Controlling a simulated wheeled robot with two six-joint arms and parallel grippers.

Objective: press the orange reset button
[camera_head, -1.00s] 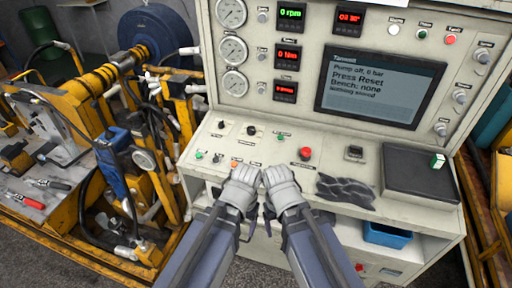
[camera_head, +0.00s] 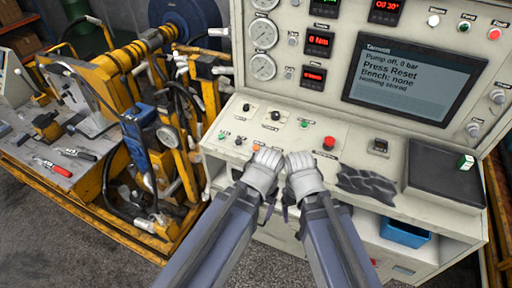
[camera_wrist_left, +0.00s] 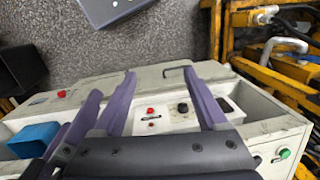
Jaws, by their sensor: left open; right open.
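The orange reset button (camera_head: 256,148) is a small round button near the front edge of the console's sloped panel. My left gripper (camera_head: 266,160) is just below and right of it in the head view, and its tips are hard to make out there. In the left wrist view, the purple fingers of my left gripper (camera_wrist_left: 158,84) are spread wide with nothing between them. My right gripper (camera_head: 300,162) is close beside the left one, open, over the panel's front edge. I cannot tell whether either gripper touches the panel.
A red mushroom button (camera_head: 329,143) and a green button (camera_head: 304,123) share the panel. The screen (camera_head: 408,82) reads "Press Reset". A dark crumpled cloth (camera_head: 366,185) and a black tray (camera_head: 432,172) lie to the right. A yellow machine (camera_head: 125,75) stands left.

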